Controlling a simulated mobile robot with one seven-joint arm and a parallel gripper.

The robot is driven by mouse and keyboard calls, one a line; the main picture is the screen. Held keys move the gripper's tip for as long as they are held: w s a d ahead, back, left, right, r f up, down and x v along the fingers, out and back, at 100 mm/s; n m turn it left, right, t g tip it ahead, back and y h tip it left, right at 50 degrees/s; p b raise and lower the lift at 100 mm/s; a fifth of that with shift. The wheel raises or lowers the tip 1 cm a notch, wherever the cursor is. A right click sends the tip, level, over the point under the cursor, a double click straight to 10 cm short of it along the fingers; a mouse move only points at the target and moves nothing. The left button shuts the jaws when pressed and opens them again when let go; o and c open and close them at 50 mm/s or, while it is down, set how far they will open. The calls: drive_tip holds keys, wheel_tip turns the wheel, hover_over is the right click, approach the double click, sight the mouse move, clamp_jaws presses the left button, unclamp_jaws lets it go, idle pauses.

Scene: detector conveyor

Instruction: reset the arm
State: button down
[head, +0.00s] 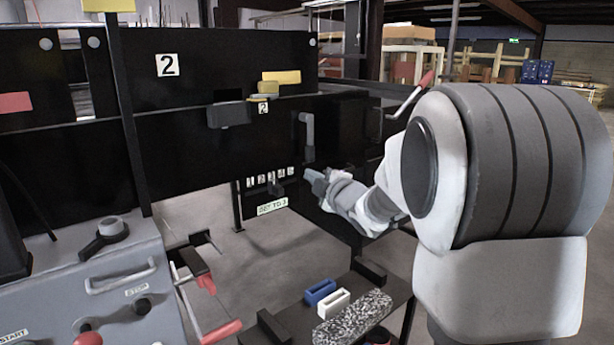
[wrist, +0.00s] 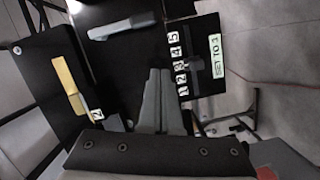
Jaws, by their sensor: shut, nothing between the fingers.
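My gripper (head: 313,176) is shut and empty, its arm reaching from the right to the black panel (head: 215,155). In the wrist view my gripper (wrist: 159,74) shows two grey fingers pressed together. Just left of the fingertips in the head view is a numbered slider scale (head: 268,177) with a dark knob (head: 275,188). The scale also shows right of the fingers in the wrist view (wrist: 177,66). I cannot tell whether the fingers touch the panel. A grey handle (head: 307,130) stands on the panel just above the gripper.
A "SET TO" label (head: 272,206) hangs under the scale; its digit is hard to read. A low dark table (head: 290,324) below holds a blue block (head: 320,291), a white block (head: 333,303) and a speckled piece (head: 354,318). A grey control console (head: 120,265) stands at left.

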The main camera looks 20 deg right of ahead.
drive_tip(key=s+a+f+m+g+h, duration=0.1)
drive_tip(key=s+a+f+m+g, duration=0.25)
drive_tip(key=s, duration=0.85)
drive_tip(key=s+a+f+m+g+h, duration=0.15)
drive_tip(key=s+m+g, duration=0.4)
drive_tip(key=s, duration=0.75)
drive_tip(key=s+a+f+m+g, duration=0.25)
drive_tip(key=s+m, duration=0.45)
drive_tip(key=s, duration=0.5)
wheel_tip(320, 180, up, 22)
drive_tip(key=p, duration=2.2)
drive_tip(key=shift+s+d+r+p, duration=0.15)
drive_tip(key=shift+s+r+p, duration=0.05)
drive_tip(key=shift+s+p, duration=0.1)
